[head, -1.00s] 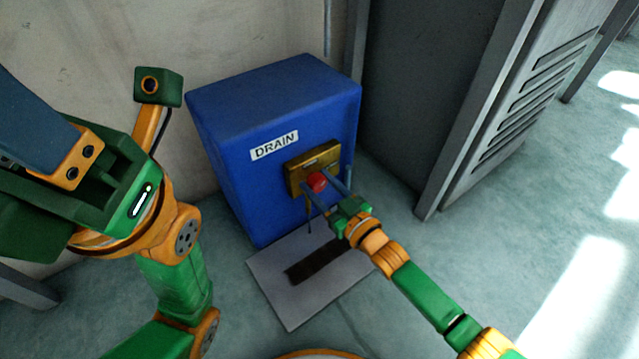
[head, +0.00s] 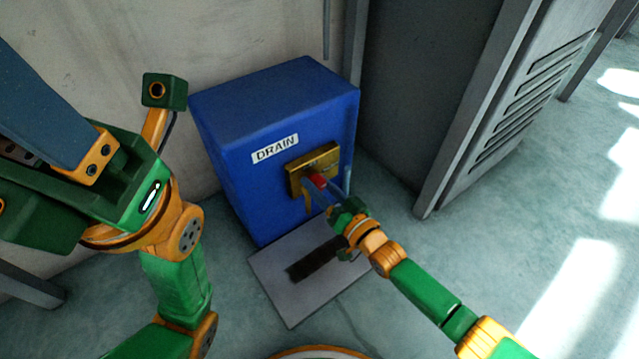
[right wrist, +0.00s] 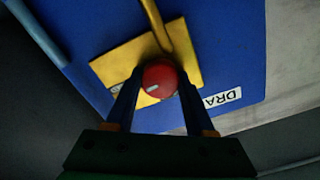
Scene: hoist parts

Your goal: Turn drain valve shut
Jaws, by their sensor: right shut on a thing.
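The drain valve is a red round knob (head: 318,180) on a brass plate (head: 329,157) on the front of a blue box (head: 270,95) with a DRAIN label (head: 275,149). My right gripper (head: 322,184) is shut on the knob. In the right wrist view the two blue fingers lie on either side of the knob (right wrist: 160,76), which has a small white mark. A brass bar (right wrist: 170,28) runs from the plate there. My left gripper is raised at the left of the head view, close to the camera; its fingertips are outside the frame.
A grey plate (head: 290,299) with a dark strip (head: 312,262) lies on the floor before the box. A grey louvred cabinet (head: 510,100) stands to the right, and a wall is behind. The floor at the right is clear.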

